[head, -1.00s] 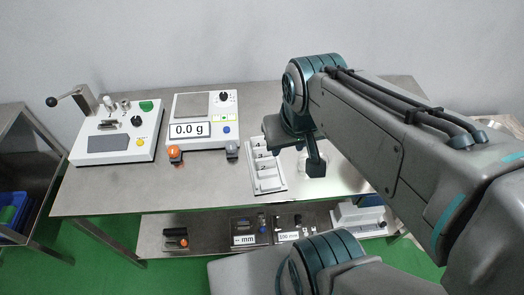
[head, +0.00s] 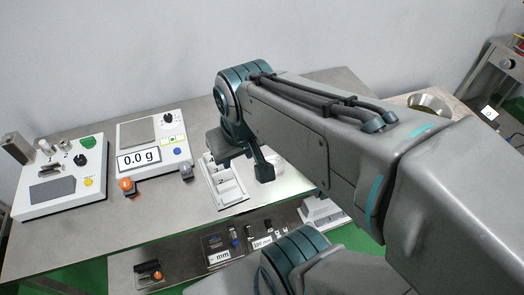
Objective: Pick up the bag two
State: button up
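A narrow white tray (head: 238,201) with several compartments stands on the steel table, partly hidden by my arm. A small mark "2" shows on a white piece in it. The white contents are too small to tell apart, so I cannot pick out bag two for certain. My gripper (head: 264,170) hangs from the wrist just right of the tray in the picture. Its fingers are mostly hidden or too small to read, and nothing is seen held in it.
A white scale (head: 150,144) reading 0.0 g stands left of the tray. Farther left is a white device (head: 54,186) with knobs. A lower shelf (head: 192,262) holds several small tools. A metal bowl (head: 430,102) sits at the right.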

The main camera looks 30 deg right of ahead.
aim_at(224, 178)
jog(key=z, duration=2.55)
jog(key=k, duration=0.9)
jog(key=u, duration=1.65)
jog(key=i, duration=0.5)
